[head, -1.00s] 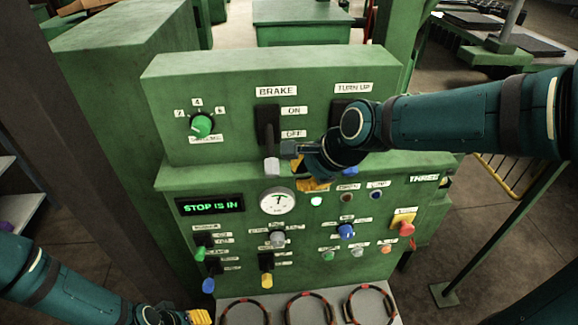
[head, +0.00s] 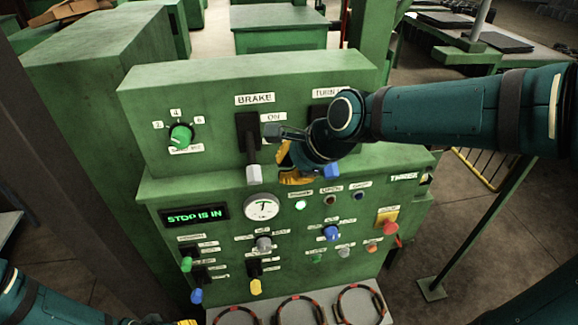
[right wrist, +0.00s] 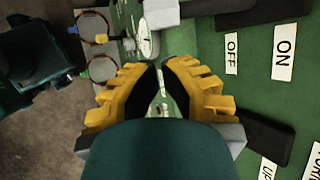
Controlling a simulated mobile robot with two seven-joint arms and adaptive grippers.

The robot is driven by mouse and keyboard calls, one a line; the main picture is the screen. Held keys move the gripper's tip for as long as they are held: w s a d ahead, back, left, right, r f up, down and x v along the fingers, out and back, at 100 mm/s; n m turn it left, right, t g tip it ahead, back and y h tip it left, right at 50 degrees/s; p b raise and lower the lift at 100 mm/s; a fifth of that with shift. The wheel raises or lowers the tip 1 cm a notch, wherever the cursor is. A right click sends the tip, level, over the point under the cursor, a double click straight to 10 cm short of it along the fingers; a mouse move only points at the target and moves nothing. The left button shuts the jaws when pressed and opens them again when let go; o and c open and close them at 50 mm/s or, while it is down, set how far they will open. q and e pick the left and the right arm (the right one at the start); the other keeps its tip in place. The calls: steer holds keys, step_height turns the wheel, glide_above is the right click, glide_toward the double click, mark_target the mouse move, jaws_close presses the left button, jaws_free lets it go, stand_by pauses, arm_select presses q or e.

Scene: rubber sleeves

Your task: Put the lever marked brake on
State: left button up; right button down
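The brake lever (head: 255,174) has a light grey handle hanging down from its black slot (head: 247,130), under the BRAKE label (head: 254,99). It points down, away from the ON label (head: 271,117); the OFF label is hidden behind my right wrist in the head view but shows in the right wrist view (right wrist: 232,53). My right gripper (head: 292,160) is just right of the handle, apart from it. In the right wrist view its yellow fingers (right wrist: 158,67) come together at the tips with nothing between them; the handle (right wrist: 162,12) lies beyond them. My left gripper (head: 186,322) is cut off at the bottom edge.
The TURN UP lever (head: 332,170), with a blue handle, is just right of my right gripper. A green dial knob (head: 181,136) is at the left. The lower panel has a display (head: 195,215), a gauge (head: 262,207) and several small levers and buttons. Ringed sleeves (head: 300,310) lie below.

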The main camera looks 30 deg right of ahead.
mark_target(252, 157)
steer(key=b+x, duration=0.1)
steer(key=x, duration=0.6)
arm_select(q)
steer(key=shift+f, duration=0.8)
steer(key=shift+r, duration=0.1)
steer(key=shift+s+a+r+p, duration=0.1)
steer(key=shift+s+r+p, duration=0.05)
steer(key=shift+r+p, duration=0.25)
arm_select(e)
steer(key=shift+s+a+r, duration=0.1)
steer(key=shift+s+r, duration=0.1)
steer(key=shift+r, duration=0.1)
arm_select(q)
steer(key=shift+s+a+r+p, duration=0.15)
steer(key=shift+a+r+p, duration=0.15)
steer(key=shift+r+p, duration=0.2)
arm_select(e)
steer(key=shift+s+r, duration=0.15)
steer(key=shift+r, duration=0.2)
